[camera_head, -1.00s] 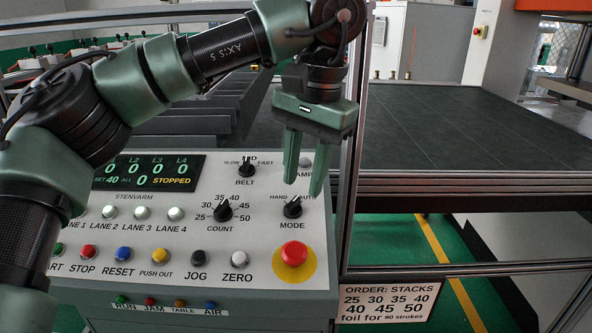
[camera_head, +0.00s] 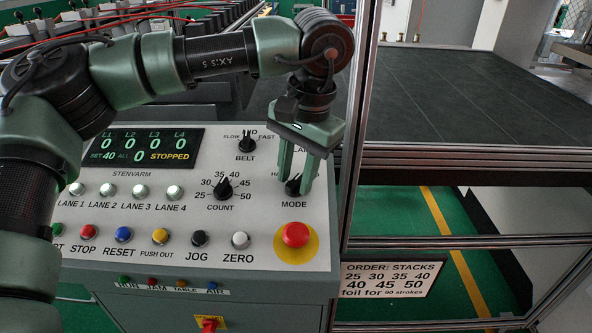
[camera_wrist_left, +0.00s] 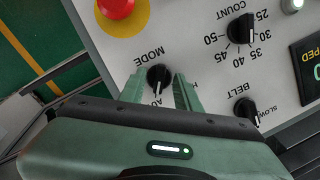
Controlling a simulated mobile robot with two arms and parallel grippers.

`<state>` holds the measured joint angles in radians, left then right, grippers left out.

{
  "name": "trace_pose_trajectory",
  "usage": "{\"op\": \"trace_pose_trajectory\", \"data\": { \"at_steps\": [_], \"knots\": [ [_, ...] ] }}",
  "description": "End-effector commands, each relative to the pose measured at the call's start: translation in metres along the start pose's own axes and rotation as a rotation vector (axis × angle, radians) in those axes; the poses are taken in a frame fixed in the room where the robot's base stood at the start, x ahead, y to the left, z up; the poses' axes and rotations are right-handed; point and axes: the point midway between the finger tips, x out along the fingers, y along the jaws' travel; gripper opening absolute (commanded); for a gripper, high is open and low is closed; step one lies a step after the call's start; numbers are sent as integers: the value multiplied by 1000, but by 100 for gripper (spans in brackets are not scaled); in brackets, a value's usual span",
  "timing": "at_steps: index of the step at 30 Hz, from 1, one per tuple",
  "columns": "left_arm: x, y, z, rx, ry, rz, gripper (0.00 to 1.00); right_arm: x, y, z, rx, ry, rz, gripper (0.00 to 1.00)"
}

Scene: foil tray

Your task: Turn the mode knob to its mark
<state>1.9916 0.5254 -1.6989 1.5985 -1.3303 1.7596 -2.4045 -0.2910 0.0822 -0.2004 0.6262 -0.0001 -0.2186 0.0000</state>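The black mode knob (camera_head: 293,187) sits above the word MODE at the right of the sloped control panel (camera_head: 180,215). Its HAND and AUTO labels are partly hidden by my gripper. My left gripper (camera_head: 294,180) points down at the knob with its two green fingers apart, one on each side of it. In the left wrist view the knob (camera_wrist_left: 158,74) shows between the spread fingertips (camera_wrist_left: 158,84). I cannot tell whether a finger touches it. Its exact pointer direction is unclear. My right gripper is not in view.
The red stop button (camera_head: 295,234) on its yellow disc is just below the mode knob. The count knob (camera_head: 222,188) is to the left and the belt knob (camera_head: 246,143) above left. A metal frame post (camera_head: 357,130) stands right of the panel.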

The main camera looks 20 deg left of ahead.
Motion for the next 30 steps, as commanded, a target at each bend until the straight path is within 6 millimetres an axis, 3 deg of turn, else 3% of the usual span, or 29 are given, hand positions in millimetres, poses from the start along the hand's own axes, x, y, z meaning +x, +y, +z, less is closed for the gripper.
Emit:
{"op": "trace_pose_trajectory", "data": {
  "at_steps": [4,7,8,20,30],
  "knots": [
    [0,0,0,0,0,0,33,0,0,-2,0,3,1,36],
    [0,0,0,0,0,0,5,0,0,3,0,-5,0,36],
    [0,0,0,0,0,0,0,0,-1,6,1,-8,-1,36],
    [2,0,0,-36,-1,9,0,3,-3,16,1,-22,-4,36],
    [4,-1,-1,-247,-1,63,0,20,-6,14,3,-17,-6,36]
  ]
}}
